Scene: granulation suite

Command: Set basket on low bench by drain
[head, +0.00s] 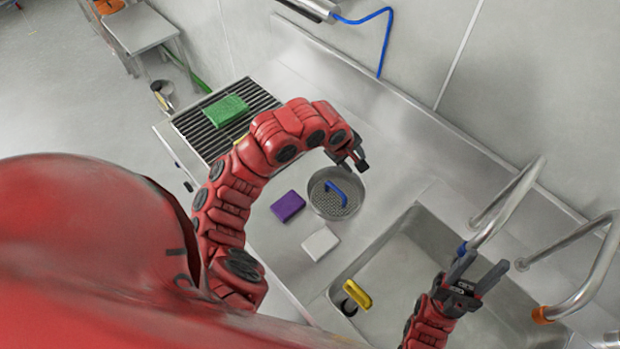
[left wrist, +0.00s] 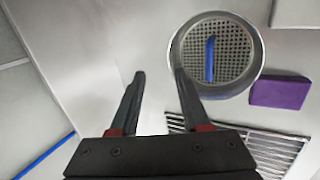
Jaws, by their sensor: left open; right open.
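The basket (head: 323,205) is a round, perforated metal strainer with a blue handle. It sits on the steel counter beside the sink; the left wrist view also shows the basket (left wrist: 232,62). My left gripper (head: 353,160) is open and empty at the basket's far edge. In the left wrist view, one finger of the left gripper (left wrist: 158,95) overlaps the basket's rim; I cannot tell whether it touches. My right gripper (head: 481,268) is open and empty over the sink. A low steel bench (head: 142,28) stands at the upper left. I cannot make out a drain clearly.
A purple block (head: 288,206) and a white block (head: 320,243) lie near the basket. A green block (head: 225,110) lies on a slatted rack (head: 200,140). A yellow brush (head: 357,294) is in the sink (head: 395,262). Bent metal pipes (head: 505,208) rise at the right.

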